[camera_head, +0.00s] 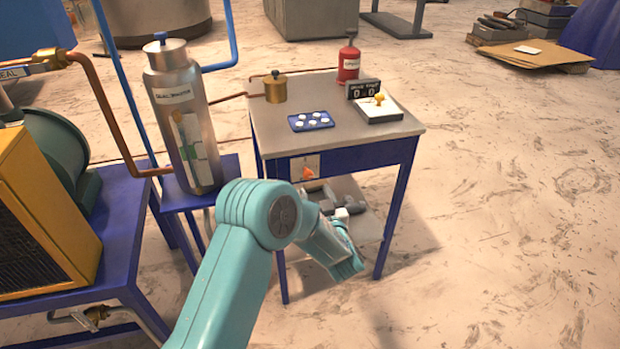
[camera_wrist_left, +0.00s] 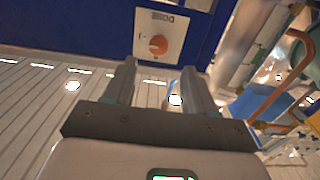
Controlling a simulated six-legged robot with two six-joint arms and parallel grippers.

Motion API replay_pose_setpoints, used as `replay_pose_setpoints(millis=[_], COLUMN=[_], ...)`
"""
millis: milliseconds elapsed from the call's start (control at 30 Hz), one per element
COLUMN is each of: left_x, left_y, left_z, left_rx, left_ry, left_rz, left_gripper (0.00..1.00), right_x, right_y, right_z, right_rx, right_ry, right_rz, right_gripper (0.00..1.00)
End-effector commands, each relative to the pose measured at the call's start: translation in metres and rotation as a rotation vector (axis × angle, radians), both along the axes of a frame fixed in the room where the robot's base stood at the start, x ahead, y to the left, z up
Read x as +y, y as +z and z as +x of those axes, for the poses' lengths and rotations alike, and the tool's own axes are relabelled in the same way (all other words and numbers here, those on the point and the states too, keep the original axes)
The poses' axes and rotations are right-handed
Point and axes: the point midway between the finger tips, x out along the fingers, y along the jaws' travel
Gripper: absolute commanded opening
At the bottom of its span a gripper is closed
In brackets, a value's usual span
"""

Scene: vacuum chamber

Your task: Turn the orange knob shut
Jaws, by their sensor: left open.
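The orange knob (camera_wrist_left: 158,45) sits on a pale plate (camera_wrist_left: 160,24) on the blue front of the small table. It also shows in the head view (camera_head: 308,173), just above my left arm. My left gripper (camera_wrist_left: 155,80) is open, with nothing between its fingers. In the wrist view the knob appears beyond the fingertips, roughly between them and apart from them. In the head view my left gripper (camera_head: 352,212) is partly hidden behind my own arm, below the knob. My right gripper is out of view.
The small table (camera_head: 340,140) carries a blue tray (camera_head: 311,121), a brass pot (camera_head: 275,88), a red bottle (camera_head: 348,66), a display (camera_head: 363,89) and a joystick box (camera_head: 379,108). A steel flask (camera_head: 180,110) stands at left.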

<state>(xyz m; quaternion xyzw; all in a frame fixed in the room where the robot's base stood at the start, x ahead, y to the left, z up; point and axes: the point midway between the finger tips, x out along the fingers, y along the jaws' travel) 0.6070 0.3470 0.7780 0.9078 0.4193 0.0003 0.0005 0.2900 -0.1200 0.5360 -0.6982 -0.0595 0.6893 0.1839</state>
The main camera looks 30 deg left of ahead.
Motion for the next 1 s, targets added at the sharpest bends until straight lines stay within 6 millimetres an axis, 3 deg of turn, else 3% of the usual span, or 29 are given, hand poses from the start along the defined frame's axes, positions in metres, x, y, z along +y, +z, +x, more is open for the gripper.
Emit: replay_pose_setpoints(millis=[100, 300, 733, 767, 900, 1000], left_x=[0.022, 0.045, 0.054, 0.054, 0.054, 0.054], left_y=[-0.001, -0.001, 0.000, 0.000, 0.000, 0.000], left_z=[0.019, 0.042, 0.050, 0.050, 0.050, 0.050], left_rx=[-0.001, -0.001, 0.000, 0.000, 0.000, 0.000], left_ry=[0.003, 0.001, -0.002, -0.001, -0.001, -0.001], left_rz=[0.000, -0.001, 0.000, 0.000, 0.000, 0.000], left_gripper=[0.55, 0.55, 0.55, 0.49, 0.03, 0.01], right_x=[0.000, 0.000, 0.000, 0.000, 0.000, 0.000], right_y=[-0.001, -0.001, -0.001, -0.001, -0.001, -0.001], right_z=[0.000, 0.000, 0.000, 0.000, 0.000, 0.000], right_rx=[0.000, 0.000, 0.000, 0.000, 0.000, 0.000], right_ry=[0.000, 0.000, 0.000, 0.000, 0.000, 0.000], right_rz=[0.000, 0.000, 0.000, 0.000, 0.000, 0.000], right_gripper=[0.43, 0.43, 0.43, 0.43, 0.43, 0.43])
